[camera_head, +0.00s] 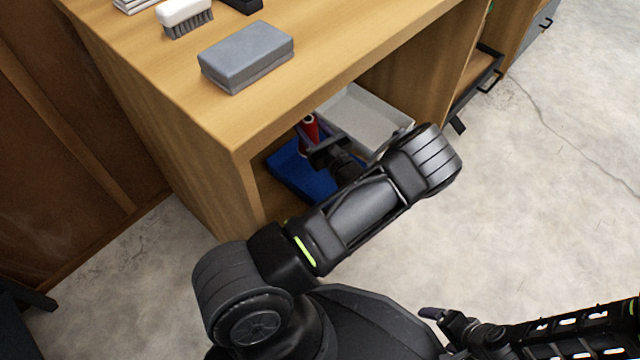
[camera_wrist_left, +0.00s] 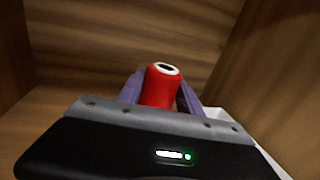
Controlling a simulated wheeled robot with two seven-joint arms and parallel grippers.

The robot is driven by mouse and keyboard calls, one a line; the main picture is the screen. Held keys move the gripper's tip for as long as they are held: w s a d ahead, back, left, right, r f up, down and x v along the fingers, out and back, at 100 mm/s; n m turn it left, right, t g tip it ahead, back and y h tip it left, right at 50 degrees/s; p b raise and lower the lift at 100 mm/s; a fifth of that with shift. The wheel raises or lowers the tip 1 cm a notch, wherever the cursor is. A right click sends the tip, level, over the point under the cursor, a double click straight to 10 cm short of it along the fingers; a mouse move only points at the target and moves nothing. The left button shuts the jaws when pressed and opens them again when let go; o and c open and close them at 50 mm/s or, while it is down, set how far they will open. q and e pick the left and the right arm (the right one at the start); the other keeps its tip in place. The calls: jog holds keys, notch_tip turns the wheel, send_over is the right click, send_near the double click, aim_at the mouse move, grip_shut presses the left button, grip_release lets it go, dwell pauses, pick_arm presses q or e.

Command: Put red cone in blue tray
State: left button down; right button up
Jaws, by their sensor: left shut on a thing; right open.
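The red cone (camera_head: 309,131) is inside the wooden cabinet's opening, partly hidden by my left gripper. My left gripper (camera_head: 312,141) is shut on it. In the left wrist view the red cone (camera_wrist_left: 160,86) stands between the two purple fingers, its top with a pale ring and dark hole showing. The blue tray (camera_head: 290,168) lies on the cabinet's shelf below the cone; whether the cone touches it cannot be told. My right gripper (camera_head: 436,316) is at the lower right, outside the cabinet, holding nothing visible.
A white-grey tray (camera_head: 365,118) lies beside the blue tray inside the cabinet. The cabinet's wooden top (camera_head: 330,40) overhangs the opening and carries a grey block (camera_head: 246,56) and a brush (camera_head: 184,16). The concrete floor at right is clear.

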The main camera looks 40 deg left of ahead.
pick_arm(q)
jog(key=shift+a, duration=0.1)
jog(key=shift+f+b, duration=1.3)
jog(key=shift+f, duration=1.25)
notch_tip(320, 180, down, 5)
jog(key=b, duration=0.2)
jog(key=shift+b, duration=0.4)
